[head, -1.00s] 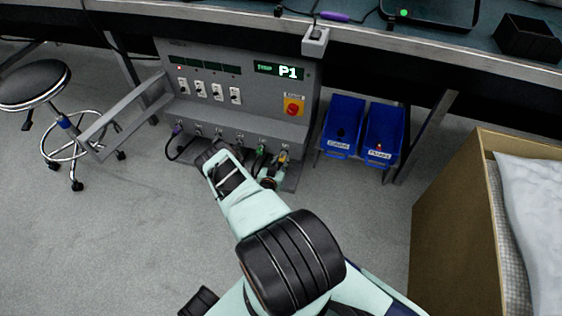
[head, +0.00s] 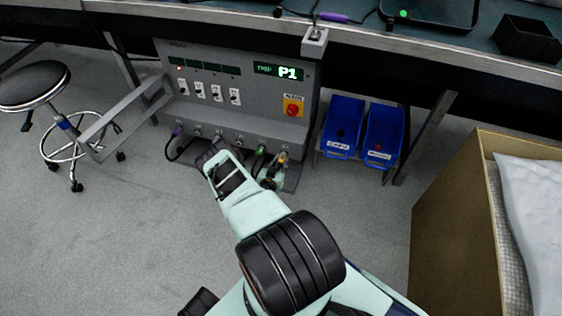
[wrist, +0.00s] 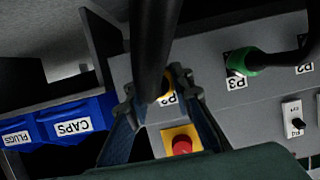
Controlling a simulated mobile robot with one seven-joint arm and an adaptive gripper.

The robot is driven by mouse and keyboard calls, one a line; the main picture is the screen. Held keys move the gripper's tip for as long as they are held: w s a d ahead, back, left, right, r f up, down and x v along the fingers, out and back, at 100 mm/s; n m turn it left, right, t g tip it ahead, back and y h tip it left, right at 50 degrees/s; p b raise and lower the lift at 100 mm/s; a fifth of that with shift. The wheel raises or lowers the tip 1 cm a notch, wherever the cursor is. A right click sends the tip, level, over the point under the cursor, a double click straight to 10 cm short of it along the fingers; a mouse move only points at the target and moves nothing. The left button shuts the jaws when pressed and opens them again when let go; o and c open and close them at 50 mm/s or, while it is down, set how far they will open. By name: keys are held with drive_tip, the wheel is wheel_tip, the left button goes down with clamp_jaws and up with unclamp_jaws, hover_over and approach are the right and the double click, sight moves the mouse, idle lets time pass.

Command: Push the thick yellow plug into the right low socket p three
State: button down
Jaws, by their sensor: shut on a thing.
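The thick yellow plug (wrist: 164,88) is between the fingers of my gripper (wrist: 158,103) in the wrist view, with its thick black cable running upward in front. In the head view the yellow plug (head: 283,156) is at the right end of the low socket row on the grey panel (head: 238,122). My fingers are shut on it. A socket label (wrist: 170,98) behind the plug is partly covered. The socket mouth is hidden, so I cannot tell how deep the plug sits.
A green plug (wrist: 240,60) is beside mine, at a label reading P3. A red stop button (wrist: 182,145) on yellow is close to my fingers. Blue bins (head: 342,125) stand right of the panel. A purple plug (head: 177,130) is at the left.

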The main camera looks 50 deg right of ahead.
drive_tip(key=shift+w+d, duration=0.3)
drive_tip(key=shift+d, duration=0.35)
idle(0.5)
drive_tip(key=c, duration=1.6)
unclamp_jaws()
drive_tip(key=shift+v, duration=3.8)
drive_tip(key=shift+w, duration=0.1)
